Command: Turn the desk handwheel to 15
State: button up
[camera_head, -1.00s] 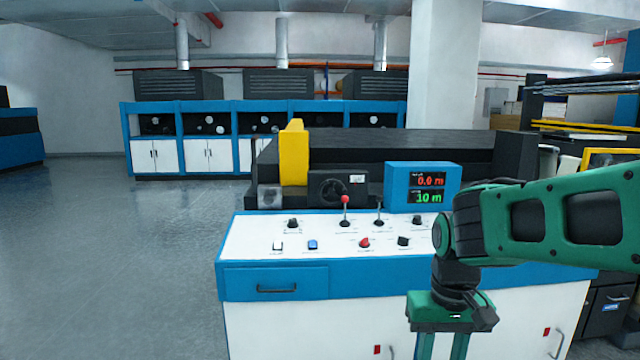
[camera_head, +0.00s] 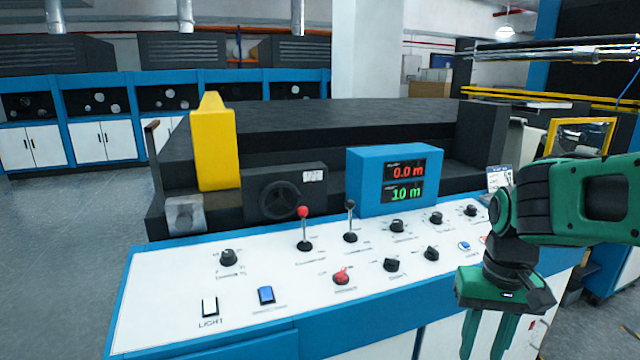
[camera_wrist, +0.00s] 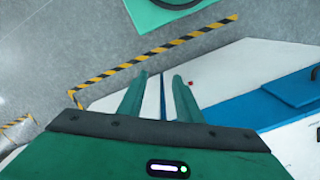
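The desk handwheel (camera_head: 280,200) is a black spoked wheel on a dark box at the back of the white control desk (camera_head: 180,305). A small white gauge (camera_head: 313,176) sits on the box's upper right; its reading is too small to tell. My gripper (camera_head: 483,350) hangs in front of the desk's right part, fingers down, well to the right of the handwheel and nearer to me. In the wrist view my gripper (camera_wrist: 160,82) has its two fingers apart with nothing between them. The handwheel is not in the wrist view.
A blue display box (camera_head: 372,178) reads 0.0 m and 10 m. A yellow block (camera_head: 214,145) rises left of the handwheel. Several knobs and switches dot the desk.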

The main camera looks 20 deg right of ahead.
jog(key=w+d+r+n+t+h, duration=0.1)
jog(key=w+r, duration=0.4)
jog(key=w, duration=0.2)
jog(key=w+d+r+n+h, duration=0.1)
jog(key=w+r, duration=0.3)
jog(key=w, duration=0.3)
notch_tip(320, 180, up, 13)
jog(key=n+t, duration=0.4)
jog(key=n, duration=0.1)
send_over(298, 193)
jog(key=s+a, duration=0.2)
jog(key=s, duration=0.3)
jog(key=x, duration=0.9)
jog(key=shift+w+d+f, duration=0.1)
jog(key=shift+d+f, duration=0.05)
jog(key=shift+f, duration=0.2)
jog(key=shift+c, duration=0.4)
